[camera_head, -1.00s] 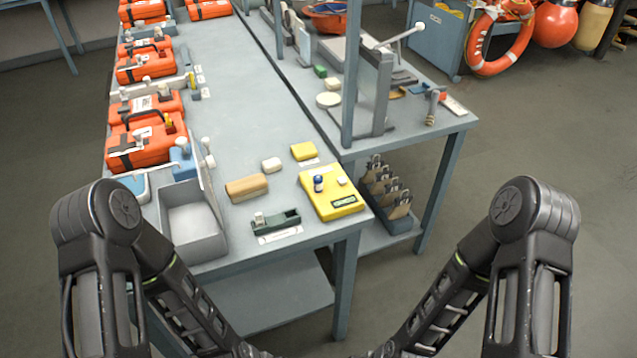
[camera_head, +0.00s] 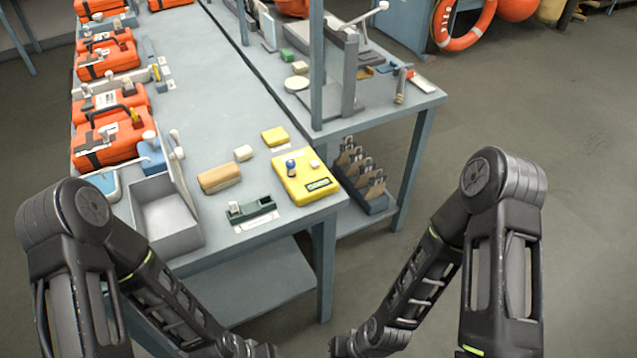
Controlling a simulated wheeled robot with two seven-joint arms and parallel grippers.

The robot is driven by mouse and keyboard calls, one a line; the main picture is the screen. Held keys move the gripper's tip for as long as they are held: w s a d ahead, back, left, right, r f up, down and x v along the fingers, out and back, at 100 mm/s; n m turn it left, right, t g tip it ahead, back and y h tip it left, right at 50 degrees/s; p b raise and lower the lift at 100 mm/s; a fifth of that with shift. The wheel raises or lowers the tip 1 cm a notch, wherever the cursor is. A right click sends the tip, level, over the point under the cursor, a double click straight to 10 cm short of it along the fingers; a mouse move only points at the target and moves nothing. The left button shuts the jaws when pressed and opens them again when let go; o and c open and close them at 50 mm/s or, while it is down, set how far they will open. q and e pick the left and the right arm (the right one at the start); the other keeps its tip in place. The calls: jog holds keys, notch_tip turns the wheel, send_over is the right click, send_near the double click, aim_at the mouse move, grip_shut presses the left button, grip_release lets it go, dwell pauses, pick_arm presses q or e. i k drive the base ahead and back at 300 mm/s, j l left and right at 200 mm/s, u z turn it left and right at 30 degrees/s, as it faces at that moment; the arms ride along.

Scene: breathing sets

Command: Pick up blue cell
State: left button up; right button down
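A small blue cylinder (camera_head: 291,165), which looks like the blue cell, stands on the yellow box (camera_head: 318,190) near the table's right front corner. A small pale piece is on the same box to its right. My left and right arms come in at the lower left and lower right, with their forearms running down to the bottom centre. The ends of both arms are cut off by the bottom edge, so neither gripper can be made out. Nothing of mine touches the blue cylinder.
A dark green holder (camera_head: 252,210), a tan block (camera_head: 219,178) and a grey open bin (camera_head: 166,220) are on the grey table (camera_head: 215,110). Orange cases (camera_head: 108,142) line its left side. A rack of clips (camera_head: 362,178) stands on the low shelf at right.

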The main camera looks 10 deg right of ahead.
aim_at(291, 169)
jog(key=l+u, duration=0.1)
jog(key=u, duration=0.2)
jog(key=i+l+u, duration=0.1)
jog(key=u, duration=0.2)
jog(key=i+l+u, duration=0.15)
jog(key=l+u, duration=0.15)
jog(key=l, duration=0.75)
jog(key=l+u, duration=0.35)
jog(key=l, duration=2.55)
